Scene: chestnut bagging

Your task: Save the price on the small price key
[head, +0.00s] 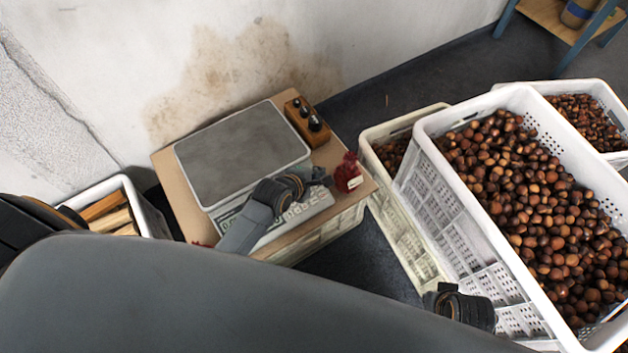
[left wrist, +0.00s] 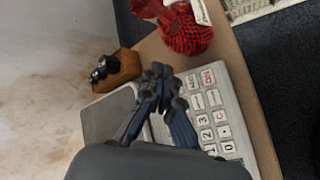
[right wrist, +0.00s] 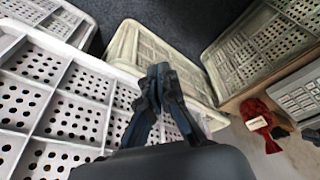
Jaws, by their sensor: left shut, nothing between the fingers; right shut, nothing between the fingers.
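The grey weighing scale has a flat metal plate (head: 240,152) and a front panel with a keypad (head: 308,206). In the left wrist view the keypad (left wrist: 222,118) shows white keys with digits and a few red-lettered ones. My left gripper (head: 322,178) is shut and empty over the panel's right part. Its fingertips (left wrist: 160,76) hide part of the panel, and I cannot tell if they touch it. The small price key cannot be picked out. My right gripper (right wrist: 158,74) is shut and empty above the side of a white crate, away from the scale.
The scale stands on a cardboard sheet (head: 172,190) with a wooden block with black knobs (head: 306,122) and a red net bundle (head: 348,172). White crates of chestnuts (head: 455,215) stand at the right. A box with wood pieces (head: 140,205) is at the left, by the stained wall.

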